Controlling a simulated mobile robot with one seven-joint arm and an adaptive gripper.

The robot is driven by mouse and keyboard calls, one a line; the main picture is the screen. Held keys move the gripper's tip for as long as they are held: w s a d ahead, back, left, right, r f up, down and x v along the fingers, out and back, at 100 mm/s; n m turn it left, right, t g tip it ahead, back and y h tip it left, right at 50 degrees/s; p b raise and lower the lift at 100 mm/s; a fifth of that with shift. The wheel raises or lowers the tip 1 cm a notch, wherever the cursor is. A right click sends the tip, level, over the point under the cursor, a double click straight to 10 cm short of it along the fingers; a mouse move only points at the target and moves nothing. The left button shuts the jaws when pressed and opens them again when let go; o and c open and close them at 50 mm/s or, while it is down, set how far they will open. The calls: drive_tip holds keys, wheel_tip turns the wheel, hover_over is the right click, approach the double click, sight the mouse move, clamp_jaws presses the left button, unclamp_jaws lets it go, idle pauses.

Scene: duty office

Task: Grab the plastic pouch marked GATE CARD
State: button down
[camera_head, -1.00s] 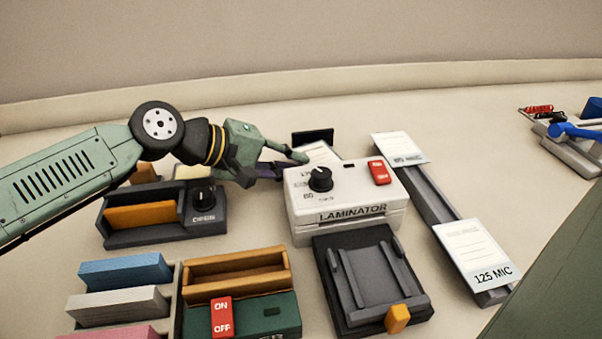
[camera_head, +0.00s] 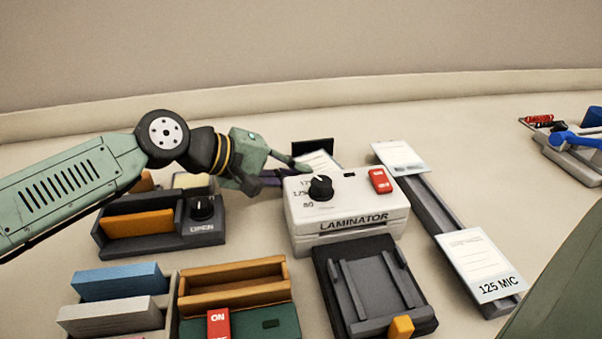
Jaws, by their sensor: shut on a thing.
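A white card-like pouch (camera_head: 318,161) shows behind the white laminator (camera_head: 347,208), in front of a small black upright plate (camera_head: 313,146). Its marking cannot be read from here, and its lower part is hidden by the laminator. My gripper (camera_head: 297,173) reaches in from the left at the laminator's back left corner. Its fingers are shut on the near left edge of this pouch. The fingertips are partly hidden behind the laminator.
A grey rail (camera_head: 438,205) at the right bears two white pouches, the nearer marked 125 MIC (camera_head: 480,265). A dark tray (camera_head: 375,290) stands before the laminator.

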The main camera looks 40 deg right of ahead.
drive_tip(key=shift+f, duration=0.1)
idle(0.5)
drive_tip(key=shift+r+p, duration=0.35)
drive_tip(key=shift+r, duration=0.9)
drive_tip(key=v, duration=0.5)
drive_tip(key=a+f+v, duration=0.1)
drive_tip(key=v, duration=0.3)
drive_tip(key=f+v, duration=0.1)
drive_tip(key=v, duration=0.4)
drive_tip(key=shift+w+a, duration=0.25)
drive_tip(key=shift+a, duration=0.25)
